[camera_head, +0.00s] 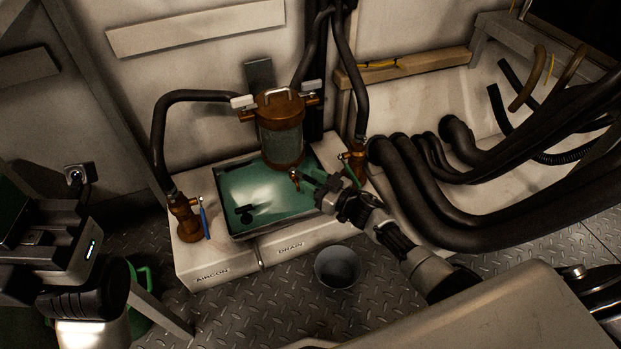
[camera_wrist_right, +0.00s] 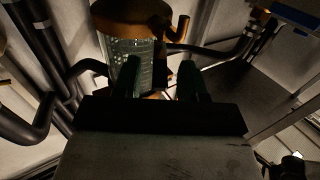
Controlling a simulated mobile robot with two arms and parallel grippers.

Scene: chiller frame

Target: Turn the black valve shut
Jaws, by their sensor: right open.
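The glass strainer with a copper cap (camera_head: 281,140) stands at the back of the green-lined tray (camera_head: 262,225). A small brass valve (camera_head: 295,178) sticks out low at its front. My right gripper (camera_head: 320,186) is open, just right of this valve and pointing at it. In the right wrist view my fingers (camera_wrist_right: 160,82) stand apart before the strainer glass (camera_wrist_right: 122,75). A dark upright piece (camera_wrist_right: 160,73) shows between them; it may be the black valve handle, but I cannot tell. Contact is also unclear.
Side pipe valves have a blue handle (camera_head: 206,223) at left and a green handle (camera_head: 352,175) at right. A small black fitting (camera_head: 243,213) lies in the tray. A grey bucket (camera_head: 338,267) stands on the floor in front. Thick black hoses (camera_head: 450,215) crowd the right side.

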